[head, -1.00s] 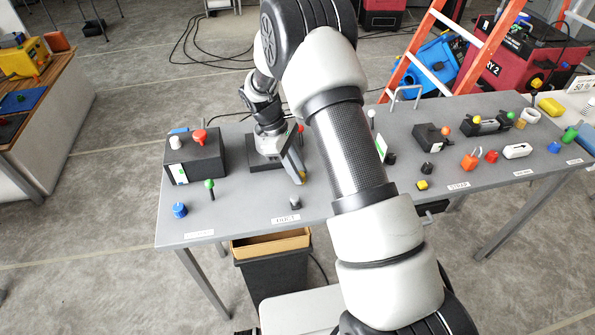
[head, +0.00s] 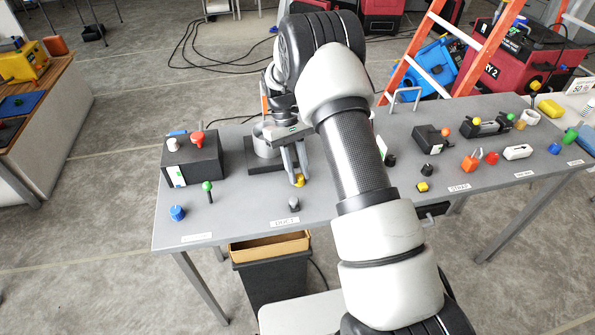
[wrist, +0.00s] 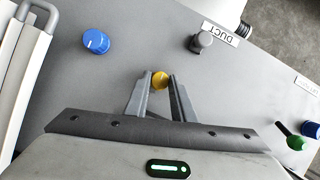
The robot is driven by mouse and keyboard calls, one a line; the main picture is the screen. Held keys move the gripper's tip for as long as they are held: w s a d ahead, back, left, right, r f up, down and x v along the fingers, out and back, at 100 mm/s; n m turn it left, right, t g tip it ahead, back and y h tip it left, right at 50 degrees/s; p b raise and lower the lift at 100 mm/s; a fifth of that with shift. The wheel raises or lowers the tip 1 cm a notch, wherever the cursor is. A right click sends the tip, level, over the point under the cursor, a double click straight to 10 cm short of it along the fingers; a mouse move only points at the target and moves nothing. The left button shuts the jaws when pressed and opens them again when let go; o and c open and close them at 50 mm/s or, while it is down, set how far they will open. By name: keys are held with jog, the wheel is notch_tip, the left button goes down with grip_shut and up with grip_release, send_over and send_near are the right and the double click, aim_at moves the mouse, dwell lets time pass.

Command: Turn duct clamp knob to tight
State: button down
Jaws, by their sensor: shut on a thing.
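A small yellow knob (head: 299,181) is at the tips of my gripper (head: 296,173), on the grey table behind the DUCT label (head: 285,222). In the wrist view the yellow knob (wrist: 160,80) sits between the two fingertips of my gripper (wrist: 160,82), which is shut on it. It appears to be the duct clamp knob; its markings are not readable. A grey cylinder (head: 265,146) on a black base stands just behind and left of the fingers, partly hidden by my gripper.
A grey knob (head: 294,204) stands in front, near the label. A black box with red and white knobs (head: 193,158), a green-topped lever (head: 208,188) and a blue knob (head: 177,213) are left. Another blue knob (wrist: 95,41) shows in the wrist view. My arm hides the table's middle.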

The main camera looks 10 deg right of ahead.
dwell(0.3)
jog(key=shift+s, duration=0.1)
jog(key=c, duration=1.5)
grip_release()
jog(key=p+v, duration=0.1)
jog(key=v, duration=1.6)
jog(key=shift+d+r, duration=0.15)
jog(key=shift+r, duration=0.05)
